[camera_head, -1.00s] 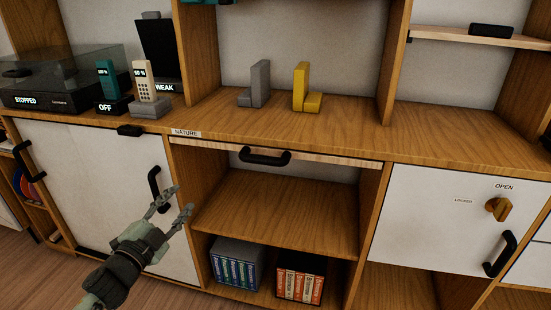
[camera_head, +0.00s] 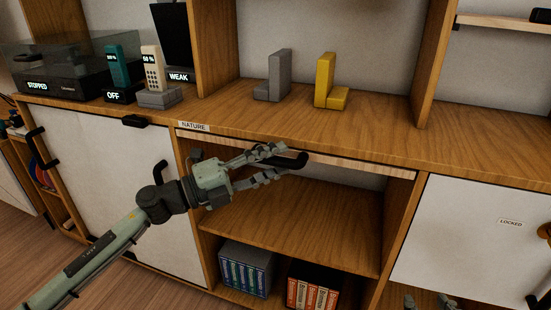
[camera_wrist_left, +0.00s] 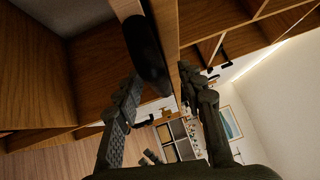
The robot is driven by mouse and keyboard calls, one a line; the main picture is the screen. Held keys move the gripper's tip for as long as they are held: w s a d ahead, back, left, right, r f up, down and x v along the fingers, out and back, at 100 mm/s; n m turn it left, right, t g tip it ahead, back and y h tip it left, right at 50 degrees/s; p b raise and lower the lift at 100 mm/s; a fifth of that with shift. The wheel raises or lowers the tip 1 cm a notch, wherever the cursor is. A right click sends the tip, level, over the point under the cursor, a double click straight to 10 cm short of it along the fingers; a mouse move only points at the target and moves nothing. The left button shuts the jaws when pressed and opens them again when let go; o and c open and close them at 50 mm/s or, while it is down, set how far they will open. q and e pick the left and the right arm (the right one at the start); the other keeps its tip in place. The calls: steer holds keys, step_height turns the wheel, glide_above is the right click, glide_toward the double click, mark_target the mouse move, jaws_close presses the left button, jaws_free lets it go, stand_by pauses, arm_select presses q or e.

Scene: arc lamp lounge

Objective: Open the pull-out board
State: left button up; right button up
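The pull-out board (camera_head: 345,163) shows as a pale wooden front edge under the cabinet top, above an open shelf bay. Its black bar handle (camera_head: 298,160) also shows in the left wrist view (camera_wrist_left: 145,55). My left gripper (camera_head: 283,164) is open at the handle, one finger above and one below it in the head view. The wrist view shows the fingers apart, with the handle ahead between them; contact cannot be told. Only the fingertips of my right gripper (camera_head: 427,303) show at the bottom edge, apart and empty.
Grey and yellow bookends (camera_head: 325,82) stand on the cabinet top, with phones (camera_head: 152,75) to the left. A white sliding door (camera_head: 105,180) is left of the bay, a white door marked LOCKED (camera_head: 460,240) right. Book boxes (camera_head: 312,287) sit below. The middle shelf is empty.

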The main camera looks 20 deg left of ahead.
arm_select(q)
steer(key=shift+w+d, duration=0.15)
steer(key=shift+d, duration=0.05)
steer(key=shift+c, duration=0.2)
jaws_close()
